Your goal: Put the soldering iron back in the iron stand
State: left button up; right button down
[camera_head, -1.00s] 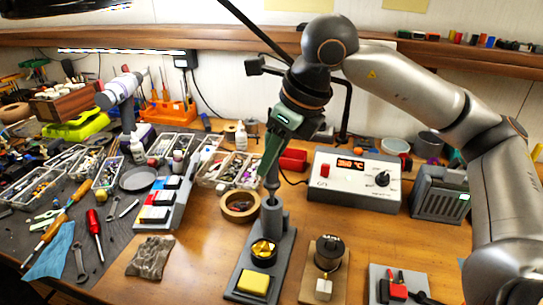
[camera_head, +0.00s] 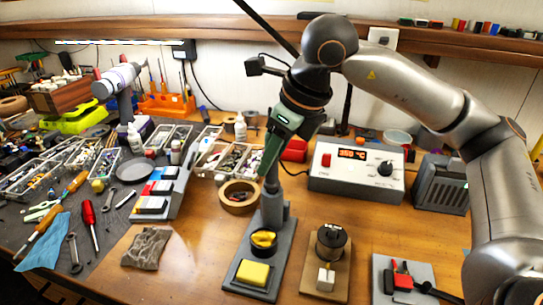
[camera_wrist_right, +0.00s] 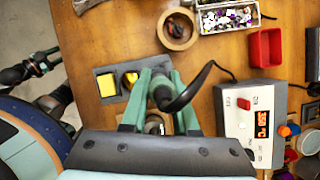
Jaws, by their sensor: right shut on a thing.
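The iron stand (camera_head: 240,292) is a grey base on the bench with a yellow sponge, brass wool and an upright grey holder (camera_head: 273,212). My right gripper (camera_head: 268,172) points down right over this holder. The soldering iron (camera_wrist_right: 161,92), with a dark handle and black cable, is between its green fingers in the right wrist view, and the gripper is shut on it. The iron's tip is hidden, so I cannot tell how deep it sits in the holder. What looks like my left gripper (camera_wrist_right: 42,63) is at the left of the wrist view, its opening unclear.
A soldering station (camera_head: 355,172) with a lit display stands right of the stand. A tape roll (camera_head: 239,197) is close behind the stand at left. A brass-wire spool (camera_head: 330,242) on a wooden base is close at right. Parts trays crowd the left.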

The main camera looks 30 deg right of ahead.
jog(key=shift+f, duration=0.3)
jog(key=c, duration=0.7)
grip_release()
jog(key=shift+o, duration=0.5)
jog(key=shift+o, duration=0.3)
jog(key=o, duration=0.3)
jog(key=shift+o, duration=0.2)
